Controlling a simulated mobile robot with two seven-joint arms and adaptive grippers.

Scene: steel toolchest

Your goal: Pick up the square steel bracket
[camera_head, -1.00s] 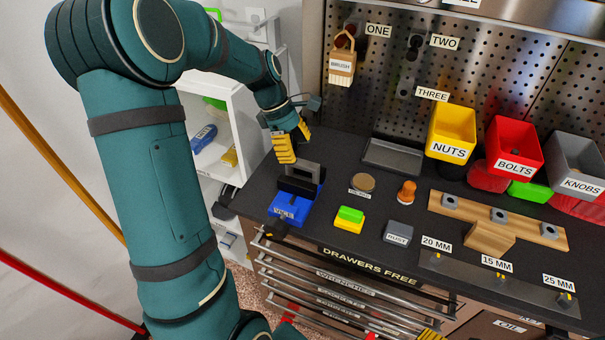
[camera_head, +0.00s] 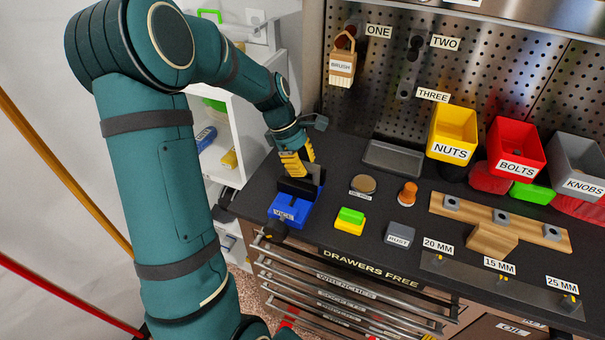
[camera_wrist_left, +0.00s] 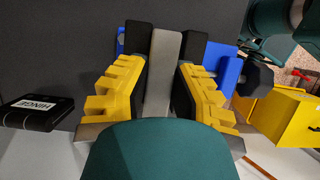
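The square steel bracket (camera_wrist_left: 162,70) shows in the left wrist view as a plain grey bar. It stands between the dark jaws of the blue vise (camera_head: 284,211), which sits at the left end of the dark worktop. In the head view the gripper hides most of the bracket. My left gripper (camera_head: 299,160) is over the vise with its yellow fingers pointing down. In the left wrist view my left gripper (camera_wrist_left: 160,66) is open, one finger on each side of the bracket. Narrow gaps seem to remain; contact is unclear. My right gripper is not in view.
A grey tray (camera_head: 393,158), a round tin (camera_head: 363,184), an orange knob (camera_head: 408,193) and a green-yellow block (camera_head: 350,220) lie right of the vise. A black box labelled HINGE (camera_wrist_left: 38,112) shows in the left wrist view. White shelves (camera_head: 232,120) stand left of the worktop.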

